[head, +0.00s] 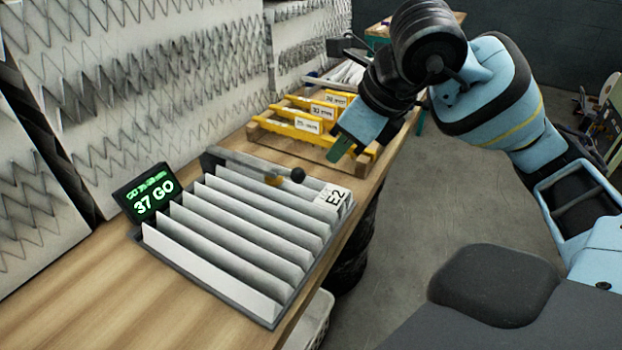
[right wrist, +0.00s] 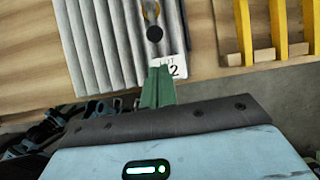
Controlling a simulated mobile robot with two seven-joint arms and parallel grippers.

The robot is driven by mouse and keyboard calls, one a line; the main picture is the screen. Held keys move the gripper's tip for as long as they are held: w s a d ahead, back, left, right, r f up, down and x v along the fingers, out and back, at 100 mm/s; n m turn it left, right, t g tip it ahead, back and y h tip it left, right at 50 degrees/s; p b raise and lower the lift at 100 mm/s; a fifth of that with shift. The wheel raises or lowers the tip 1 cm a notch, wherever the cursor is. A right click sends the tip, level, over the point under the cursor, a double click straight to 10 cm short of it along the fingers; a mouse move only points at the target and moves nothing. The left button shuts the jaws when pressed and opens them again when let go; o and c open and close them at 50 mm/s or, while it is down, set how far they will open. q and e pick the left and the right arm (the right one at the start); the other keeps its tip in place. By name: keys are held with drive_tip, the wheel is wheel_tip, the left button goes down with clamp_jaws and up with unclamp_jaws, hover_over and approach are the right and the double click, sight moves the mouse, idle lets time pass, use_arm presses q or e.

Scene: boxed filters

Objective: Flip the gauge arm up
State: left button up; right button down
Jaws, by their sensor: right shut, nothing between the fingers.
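The gauge (head: 225,235) is a grey tray with several upright pale pleats, lying on the wooden bench. Its gauge arm (head: 245,162) is a grey bar with a black ball knob (head: 298,174), lying low along the far edge of the pleats. In the right wrist view the knob (right wrist: 154,33) shows above the label. The left gripper is out of view.
A wooden rack with yellow dividers (head: 308,122) stands behind the gauge, close to my right gripper. Pleated filter panels line the wall. Bare bench (head: 95,290) lies at front left.

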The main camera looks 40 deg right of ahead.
approach(304, 190)
drive_tip(key=x, duration=0.5)
drive_tip(key=shift+s, duration=0.1)
drive_tip(key=shift+w+a+f+b, duration=0.1)
drive_tip(key=shift+w+f+b, duration=0.2)
drive_tip(key=shift+f, duration=0.3)
drive_tip(key=shift+r, duration=0.15)
